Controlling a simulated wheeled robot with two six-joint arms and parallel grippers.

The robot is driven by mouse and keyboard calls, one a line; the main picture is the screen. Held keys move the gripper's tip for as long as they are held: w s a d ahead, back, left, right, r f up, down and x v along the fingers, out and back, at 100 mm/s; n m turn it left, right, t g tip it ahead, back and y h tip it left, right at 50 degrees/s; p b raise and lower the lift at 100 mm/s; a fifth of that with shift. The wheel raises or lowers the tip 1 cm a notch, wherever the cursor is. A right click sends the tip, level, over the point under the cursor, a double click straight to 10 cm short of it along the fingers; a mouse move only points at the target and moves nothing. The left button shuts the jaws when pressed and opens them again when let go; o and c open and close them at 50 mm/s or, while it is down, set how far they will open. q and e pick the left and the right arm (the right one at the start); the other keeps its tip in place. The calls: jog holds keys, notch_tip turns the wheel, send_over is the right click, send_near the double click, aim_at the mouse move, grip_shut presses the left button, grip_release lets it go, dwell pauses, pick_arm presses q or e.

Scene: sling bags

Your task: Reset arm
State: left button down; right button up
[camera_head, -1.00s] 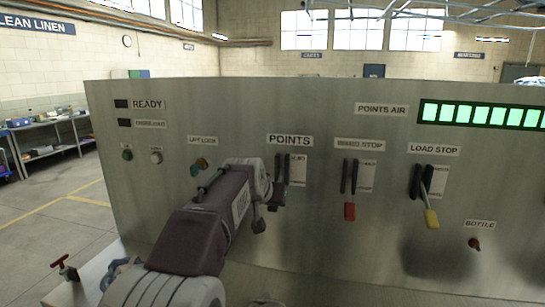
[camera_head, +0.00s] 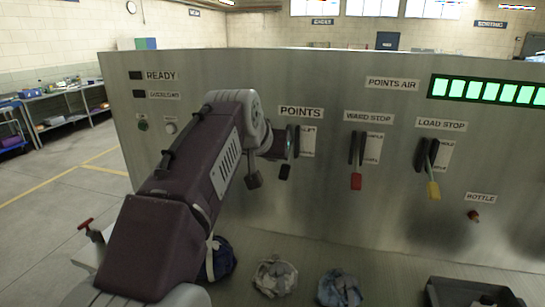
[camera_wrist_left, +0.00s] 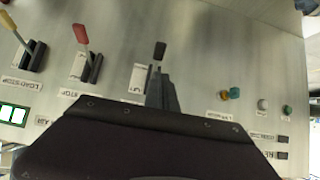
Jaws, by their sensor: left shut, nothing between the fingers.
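My left arm reaches in from the left in the head view. Its gripper (camera_head: 284,145) is at the POINTS switch on the steel panel (camera_head: 330,215), mostly hidden behind my wrist. The wrist view shows the left gripper (camera_wrist_left: 160,92) shut, with nothing held, close to the POINTS lever. The black handle of the POINTS lever (camera_head: 285,172) points down in the head view; it also shows just beyond the fingertips in the wrist view (camera_wrist_left: 160,50). I cannot tell whether they touch. My right gripper is not in view.
A red-handled lever (camera_head: 356,181) and a yellow-handled lever (camera_head: 433,190) stand to the right, both pointing down. A red BOTTLE knob (camera_head: 474,215) is at far right. Crumpled bags (camera_head: 275,277) (camera_head: 340,288) and a dark tray (camera_head: 430,290) lie below the panel.

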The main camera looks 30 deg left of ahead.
pick_arm(q)
jog(key=s+d+f+m+g+h, duration=0.1)
jog(key=d+f+m+g+h, duration=0.15)
jog(key=d+f, duration=0.65)
jog(key=s+d+f+m+g+h, duration=0.1)
jog(key=d+f+g, duration=0.2)
jog(key=f, duration=1.2)
jog(key=s+d+f+g, duration=0.2)
jog(key=s+f+g, duration=0.1)
jog(key=s+f, duration=0.9)
notch_tip(320, 180, down, 3)
jog(key=shift+s+r, duration=0.1)
jog(key=shift+s, duration=0.1)
